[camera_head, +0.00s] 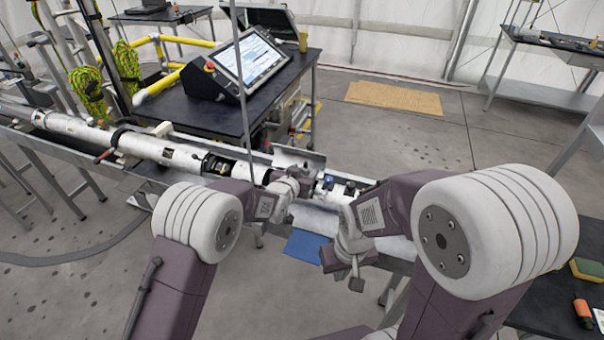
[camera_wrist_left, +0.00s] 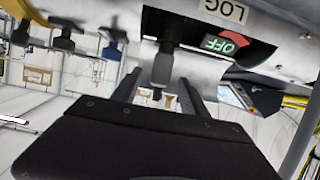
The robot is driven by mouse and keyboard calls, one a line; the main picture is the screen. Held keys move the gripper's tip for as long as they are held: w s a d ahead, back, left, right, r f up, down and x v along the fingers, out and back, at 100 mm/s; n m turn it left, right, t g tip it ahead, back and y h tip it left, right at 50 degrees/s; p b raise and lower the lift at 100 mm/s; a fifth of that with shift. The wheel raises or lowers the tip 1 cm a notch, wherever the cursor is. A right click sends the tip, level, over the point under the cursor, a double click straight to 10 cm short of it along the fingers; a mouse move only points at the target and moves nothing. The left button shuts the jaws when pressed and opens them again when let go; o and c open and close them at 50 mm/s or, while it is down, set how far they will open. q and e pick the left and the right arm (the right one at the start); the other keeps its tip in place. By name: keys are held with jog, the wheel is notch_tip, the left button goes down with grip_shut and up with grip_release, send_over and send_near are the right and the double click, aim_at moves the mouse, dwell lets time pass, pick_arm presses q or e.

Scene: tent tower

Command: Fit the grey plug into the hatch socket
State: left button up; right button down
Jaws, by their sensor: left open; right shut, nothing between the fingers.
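In the left wrist view a short grey cylinder, which looks like the grey plug (camera_wrist_left: 162,68), sits at the end of a dark stem by the housing. A dark recess (camera_wrist_left: 243,52) with a green and red OFF label is beside it. I cannot tell if this recess is the hatch socket, or whether the plug is seated. My left gripper (camera_wrist_left: 161,88) is open, its fingers on either side of the plug in the picture; contact is unclear. In the head view my left gripper (camera_head: 305,180) is at the white tube (camera_head: 160,150). My right gripper (camera_head: 352,282) is shut and empty, lower right.
A raised metal flap (camera_head: 300,157) stands behind my left gripper. Blue-topped fittings (camera_head: 338,187) are on the tube to the right. A blue cloth (camera_head: 305,246) lies below. A black table (camera_head: 200,112) with a tablet (camera_head: 250,58) stands behind. A LOG label (camera_wrist_left: 226,9) marks the housing.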

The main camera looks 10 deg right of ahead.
pick_arm(q)
jog(key=b+v, duration=0.2)
jog(key=v, duration=0.6)
jog(key=shift+s+a, duration=0.2)
jog(key=shift+s, duration=0.15)
jog(key=shift+r, duration=0.1)
jog(key=s+a+f+n+g+y, duration=0.2)
jog(key=a+f, duration=0.1)
jog(key=a, duration=0.5)
jog(key=s+a+f+n+g+y, duration=0.1)
jog(key=s+a+f+y, duration=0.2)
jog(key=a, duration=0.5)
jog(key=s+a+f+n+g+y, duration=0.1)
jog(key=s+a+f+n+g, duration=0.1)
jog(key=s+a, duration=0.5)
jog(key=s+a+f+n+g+y, duration=0.1)
jog(key=s+a+g, duration=0.4)
jog(key=s, duration=0.7)
jog(key=shift+a+f+n, duration=0.4)
jog(key=shift+a+f, duration=0.5)
